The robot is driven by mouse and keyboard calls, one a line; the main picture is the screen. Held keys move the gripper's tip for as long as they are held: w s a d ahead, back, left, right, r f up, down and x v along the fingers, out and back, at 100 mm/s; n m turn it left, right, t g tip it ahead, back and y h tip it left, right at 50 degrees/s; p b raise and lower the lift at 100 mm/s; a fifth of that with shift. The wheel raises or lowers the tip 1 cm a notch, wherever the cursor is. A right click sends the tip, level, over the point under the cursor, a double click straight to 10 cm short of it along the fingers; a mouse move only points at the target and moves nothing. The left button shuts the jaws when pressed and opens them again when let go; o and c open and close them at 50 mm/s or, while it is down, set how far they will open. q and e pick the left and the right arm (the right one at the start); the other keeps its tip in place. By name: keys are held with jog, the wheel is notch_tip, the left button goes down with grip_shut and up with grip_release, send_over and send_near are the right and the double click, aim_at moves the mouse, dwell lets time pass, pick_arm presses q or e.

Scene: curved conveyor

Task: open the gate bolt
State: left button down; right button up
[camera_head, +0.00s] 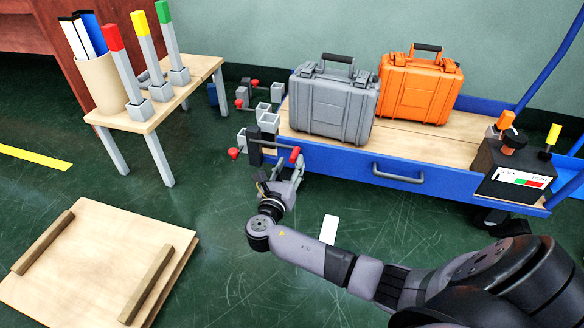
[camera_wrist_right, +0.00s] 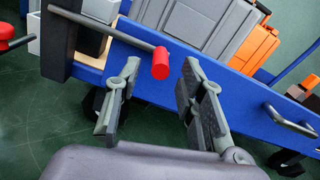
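The gate bolt shows in the head view as a dark upright plate (camera_head: 255,146) with a thin rod ending in a red knob (camera_head: 294,155), at the left front corner of the blue cart. In the right wrist view the rod (camera_wrist_right: 112,31) runs from a dark post (camera_wrist_right: 60,40) to the red knob (camera_wrist_right: 161,63). My right gripper (camera_head: 288,180) is open just below and in front of the knob. In the wrist view its two fingers (camera_wrist_right: 160,80) stand apart, one on each side of the knob in the picture. Contact cannot be told. My left gripper is not in view.
The blue cart (camera_head: 405,182) carries a grey case (camera_head: 333,105), an orange case (camera_head: 417,90) and a dark box (camera_head: 513,165). Other red-knobbed fittings (camera_head: 240,103) are beside it. A small table (camera_head: 150,118) stands left; wooden boards (camera_head: 100,260) lie front left.

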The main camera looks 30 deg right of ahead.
jog(key=shift+b+x, duration=0.35)
jog(key=shift+x, duration=0.85)
jog(key=shift+c, duration=0.5)
grip_shut()
jog(key=shift+s, duration=0.1)
